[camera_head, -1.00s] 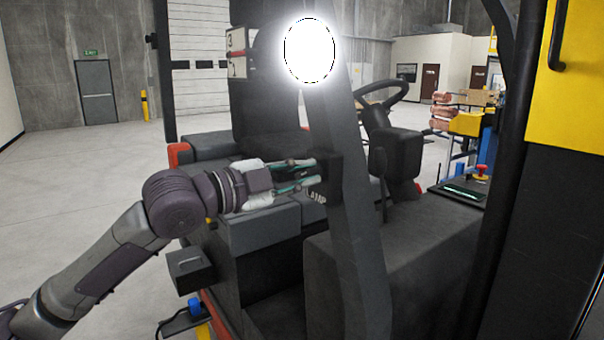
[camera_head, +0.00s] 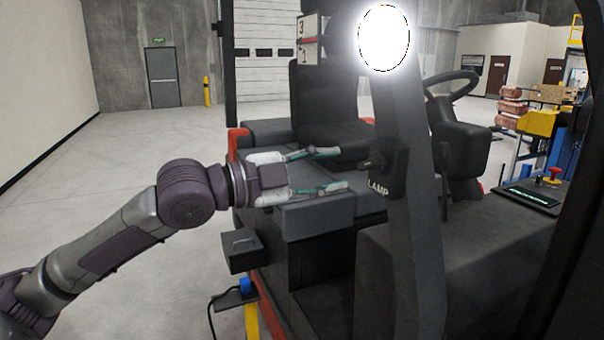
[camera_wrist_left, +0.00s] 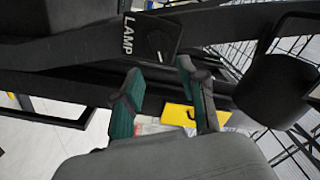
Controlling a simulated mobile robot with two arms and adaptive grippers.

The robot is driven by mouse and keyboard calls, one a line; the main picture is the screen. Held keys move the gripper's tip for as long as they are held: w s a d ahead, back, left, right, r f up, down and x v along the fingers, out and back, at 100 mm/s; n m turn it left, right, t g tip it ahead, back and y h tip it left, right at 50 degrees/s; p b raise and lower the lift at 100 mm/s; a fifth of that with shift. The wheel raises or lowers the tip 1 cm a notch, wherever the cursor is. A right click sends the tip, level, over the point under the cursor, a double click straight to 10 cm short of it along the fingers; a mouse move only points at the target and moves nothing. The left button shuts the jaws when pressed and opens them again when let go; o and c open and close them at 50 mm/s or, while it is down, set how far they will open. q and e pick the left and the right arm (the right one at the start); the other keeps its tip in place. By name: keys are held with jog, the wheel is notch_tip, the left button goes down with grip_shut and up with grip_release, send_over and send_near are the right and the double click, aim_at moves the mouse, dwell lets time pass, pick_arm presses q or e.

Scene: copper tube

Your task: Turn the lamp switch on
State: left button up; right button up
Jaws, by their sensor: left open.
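The lamp switch (camera_head: 377,162) is a small dark knob on a black plate marked LAMP, fixed to the forklift's dark post (camera_head: 409,215). The switch also shows in the left wrist view (camera_wrist_left: 157,48), beyond the fingertips. The round lamp (camera_head: 384,38) near the top of the post glows bright white. My left gripper (camera_head: 332,170) is open and empty, its fingers spread, to the left of the switch and apart from it. It also shows in the left wrist view (camera_wrist_left: 160,82). My right gripper is not in view.
The forklift's seat (camera_head: 330,110) and steering wheel (camera_head: 452,88) lie behind the post. A dark box (camera_head: 241,250) juts out below my left gripper. Open floor (camera_head: 130,160) lies at the left.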

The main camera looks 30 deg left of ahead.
pick_arm(q)
jog(key=shift+v, duration=2.35)
jog(key=shift+d, duration=0.1)
